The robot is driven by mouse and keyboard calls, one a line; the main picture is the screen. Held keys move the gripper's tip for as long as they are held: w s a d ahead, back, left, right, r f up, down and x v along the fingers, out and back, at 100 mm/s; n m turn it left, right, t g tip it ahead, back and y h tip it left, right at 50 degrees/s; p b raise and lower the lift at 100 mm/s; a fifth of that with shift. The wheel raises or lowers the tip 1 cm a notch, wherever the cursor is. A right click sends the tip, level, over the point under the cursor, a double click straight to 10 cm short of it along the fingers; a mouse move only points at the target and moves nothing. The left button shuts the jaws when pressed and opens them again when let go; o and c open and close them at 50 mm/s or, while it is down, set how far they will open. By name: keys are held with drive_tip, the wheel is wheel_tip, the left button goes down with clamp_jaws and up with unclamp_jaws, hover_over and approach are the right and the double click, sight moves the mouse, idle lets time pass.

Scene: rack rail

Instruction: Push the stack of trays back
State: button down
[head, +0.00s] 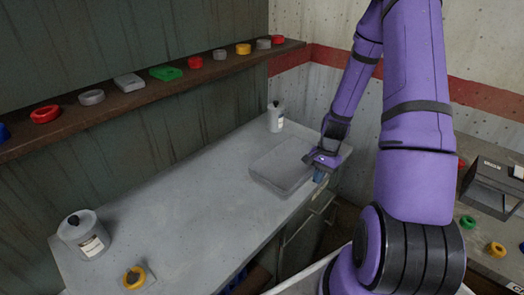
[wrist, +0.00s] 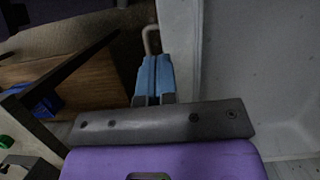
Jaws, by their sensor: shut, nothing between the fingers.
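A pale grey stack of trays (head: 268,181) sits on the grey worktop near its right end, close to the front edge. It looks like a shallow open box from above; how many trays it holds cannot be told. My gripper (head: 319,176) is at the right side of the stack, pointing down, its blue fingers shut and empty. In the wrist view the fingers (wrist: 154,77) are together just left of a pale tray wall (wrist: 190,45). Whether they touch the wall cannot be told.
A white canister (head: 276,118) stands behind the stack, and another (head: 85,238) stands at the left. A yellow ring (head: 134,277) lies at the front left. A shelf (head: 150,95) with several small items runs along the wall. The middle of the worktop (head: 185,200) is clear.

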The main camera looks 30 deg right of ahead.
drive_tip(key=shift+w+f, duration=0.2)
drive_tip(key=shift+f, duration=0.25)
drive_tip(key=shift+w+a, duration=1.5)
drive_tip(key=shift+w, duration=2.2)
drive_tip(key=shift+w+a, duration=1.5)
drive_tip(key=shift+w, duration=2.2)
drive_tip(key=shift+w+a, duration=1.5)
drive_tip(key=shift+w, duration=2.2)
drive_tip(key=shift+r, duration=0.1)
drive_tip(key=shift+s+d+r, duration=0.45)
drive_tip(key=shift+s+r, duration=0.05)
drive_tip(key=shift+s, duration=0.6)
drive_tip(key=shift+s+d+r, duration=0.4)
drive_tip(key=shift+s+r, duration=0.05)
drive_tip(key=shift+s, duration=0.6)
drive_tip(key=shift+s+d+r, duration=0.45)
drive_tip(key=shift+s+r, duration=0.05)
drive_tip(key=shift+s, duration=0.6)
